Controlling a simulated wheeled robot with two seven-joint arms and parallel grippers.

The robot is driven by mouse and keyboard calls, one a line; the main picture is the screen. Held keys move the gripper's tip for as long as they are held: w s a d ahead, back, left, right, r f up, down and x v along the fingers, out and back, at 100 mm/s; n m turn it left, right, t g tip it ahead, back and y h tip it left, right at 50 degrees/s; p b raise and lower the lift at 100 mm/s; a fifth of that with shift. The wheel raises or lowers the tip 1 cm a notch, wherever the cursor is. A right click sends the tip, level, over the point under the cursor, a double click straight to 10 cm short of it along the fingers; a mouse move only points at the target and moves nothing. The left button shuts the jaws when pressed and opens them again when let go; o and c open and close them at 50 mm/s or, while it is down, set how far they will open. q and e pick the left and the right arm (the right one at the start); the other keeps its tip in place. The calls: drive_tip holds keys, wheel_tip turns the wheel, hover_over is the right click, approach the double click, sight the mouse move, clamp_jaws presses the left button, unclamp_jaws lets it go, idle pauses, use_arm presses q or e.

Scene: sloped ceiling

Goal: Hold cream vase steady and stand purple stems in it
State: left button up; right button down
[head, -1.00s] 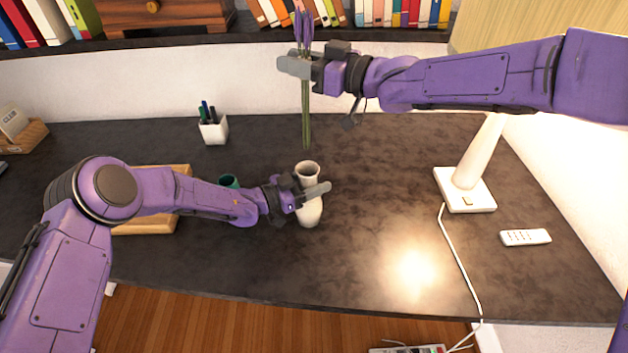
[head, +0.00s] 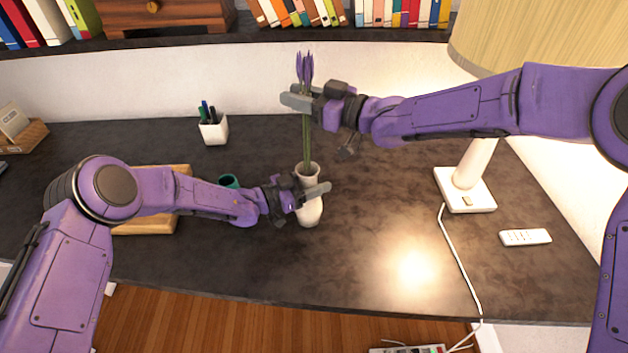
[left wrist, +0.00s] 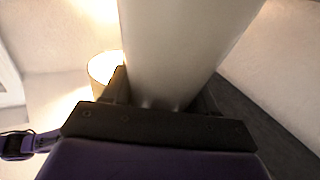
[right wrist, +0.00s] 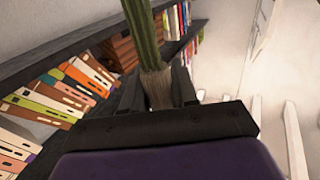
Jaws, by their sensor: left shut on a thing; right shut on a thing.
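The cream vase (head: 310,213) stands upright on the dark desk, and its pale body fills the middle of the left wrist view (left wrist: 185,45). My left gripper (head: 311,193) is shut on the vase below its rim. My right gripper (head: 299,98) is shut on the purple stems (head: 307,140) near their flower heads and holds them upright over the vase. In the head view their lower ends meet the vase mouth; I cannot tell how far inside they are. The green stalks also show between the fingers in the right wrist view (right wrist: 143,35).
A white pen cup (head: 214,130) stands behind, to the left. A teal cup (head: 228,181) and a wooden board (head: 150,226) are partly behind my left arm. A lamp (head: 466,188) and a white remote (head: 525,237) are at right. The front middle of the desk is clear.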

drive_tip(key=shift+f, duration=1.9)
drive_tip(key=c, duration=0.8)
unclamp_jaws()
drive_tip(key=v, duration=1.2)
